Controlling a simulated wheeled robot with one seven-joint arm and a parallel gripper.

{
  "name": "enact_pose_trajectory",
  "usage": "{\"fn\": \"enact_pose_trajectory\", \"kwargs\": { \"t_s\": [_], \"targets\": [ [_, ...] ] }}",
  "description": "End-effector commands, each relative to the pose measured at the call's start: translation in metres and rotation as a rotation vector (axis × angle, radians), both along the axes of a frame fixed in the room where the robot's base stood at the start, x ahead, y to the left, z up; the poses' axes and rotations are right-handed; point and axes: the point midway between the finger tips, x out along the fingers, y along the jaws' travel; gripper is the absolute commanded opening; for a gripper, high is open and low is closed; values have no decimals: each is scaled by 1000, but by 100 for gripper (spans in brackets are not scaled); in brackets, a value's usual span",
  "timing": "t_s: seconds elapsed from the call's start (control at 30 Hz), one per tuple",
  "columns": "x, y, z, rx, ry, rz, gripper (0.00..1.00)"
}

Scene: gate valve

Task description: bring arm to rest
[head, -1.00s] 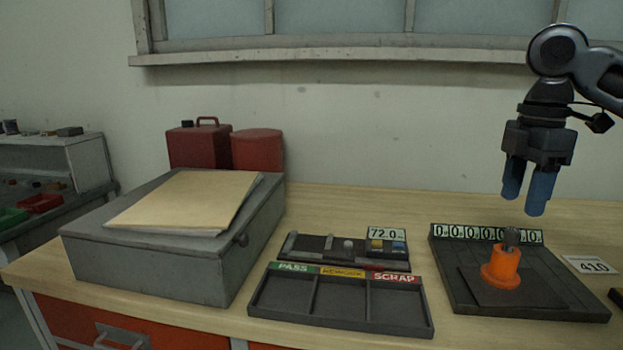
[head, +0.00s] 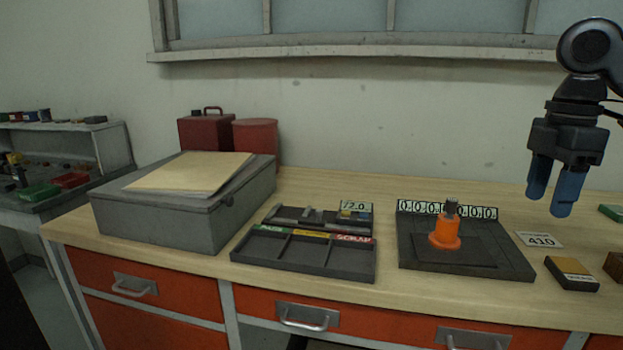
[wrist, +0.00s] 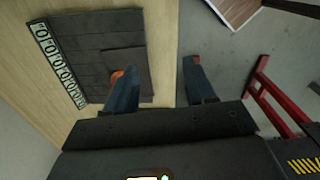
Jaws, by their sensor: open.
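My gripper (head: 554,190) is at the right in the head view, raised above the bench with its blue fingers apart and nothing between them. It also shows in the wrist view (wrist: 165,88), where its fingers are spread over the bench edge. In the head view an orange valve-like piece (head: 445,233) with a grey top stands upright on a dark base plate (head: 490,265), to the left of and below my gripper. In the wrist view a finger hides most of the orange piece (wrist: 116,76).
A three-section tray (head: 300,257) marked PASS, REWORK and SCRAP sits mid-bench. A grey box (head: 160,220) with papers, and red cans (head: 205,133), stand at the left. A 410 card (head: 540,240) and a dark block (head: 572,274) lie at the right.

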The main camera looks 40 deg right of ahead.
Motion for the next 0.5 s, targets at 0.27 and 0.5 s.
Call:
{"fn": "enact_pose_trajectory", "kwargs": {
  "t_s": [0.27,0.5],
  "targets": [
    [31,20,-10,43,-106,18,55],
    [70,47,-20,104,-240,31,55]
  ]
}}
